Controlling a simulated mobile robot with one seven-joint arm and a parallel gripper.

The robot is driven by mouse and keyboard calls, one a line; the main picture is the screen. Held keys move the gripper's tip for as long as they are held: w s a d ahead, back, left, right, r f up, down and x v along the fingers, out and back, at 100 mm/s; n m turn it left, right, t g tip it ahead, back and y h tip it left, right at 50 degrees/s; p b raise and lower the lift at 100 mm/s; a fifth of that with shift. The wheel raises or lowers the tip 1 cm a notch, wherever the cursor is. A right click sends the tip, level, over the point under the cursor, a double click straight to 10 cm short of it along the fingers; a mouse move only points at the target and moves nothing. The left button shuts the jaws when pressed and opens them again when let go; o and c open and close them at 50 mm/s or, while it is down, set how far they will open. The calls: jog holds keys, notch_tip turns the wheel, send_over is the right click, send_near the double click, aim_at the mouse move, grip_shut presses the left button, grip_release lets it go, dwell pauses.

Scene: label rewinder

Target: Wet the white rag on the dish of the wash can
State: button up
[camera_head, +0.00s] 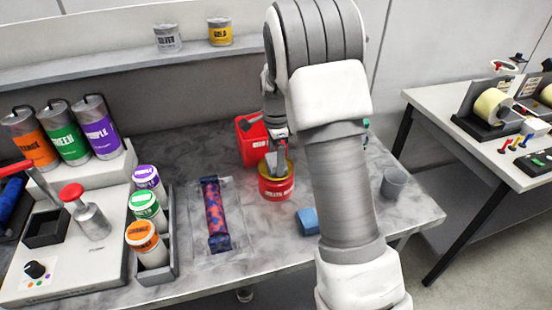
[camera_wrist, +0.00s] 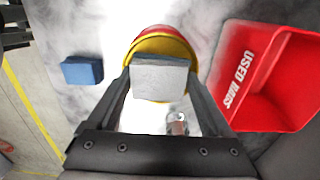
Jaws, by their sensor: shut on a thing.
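The wash can (camera_head: 276,188) is a red can with a yellow dish on top, standing on the grey bench. In the wrist view its yellow dish (camera_wrist: 178,47) shows behind the white rag (camera_wrist: 160,78). My gripper (camera_wrist: 160,85) is shut on the white rag, which spans between its two fingers. In the head view my gripper (camera_head: 277,160) is right over the dish, fingers pointing down. The rag overlaps the dish in the wrist view; I cannot tell whether it touches it. The rag is hardly visible in the head view.
A red used-rags bin (camera_head: 252,142) stands just behind the can; it also shows in the wrist view (camera_wrist: 268,78). A blue block (camera_head: 308,221) and a grey cup (camera_head: 393,182) are to the right. A tray with a patterned roller (camera_head: 215,215) lies left.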

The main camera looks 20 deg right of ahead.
jog(key=shift+r+p, duration=2.65)
jog(key=shift+r, duration=0.9)
jog(key=shift+f, duration=0.1)
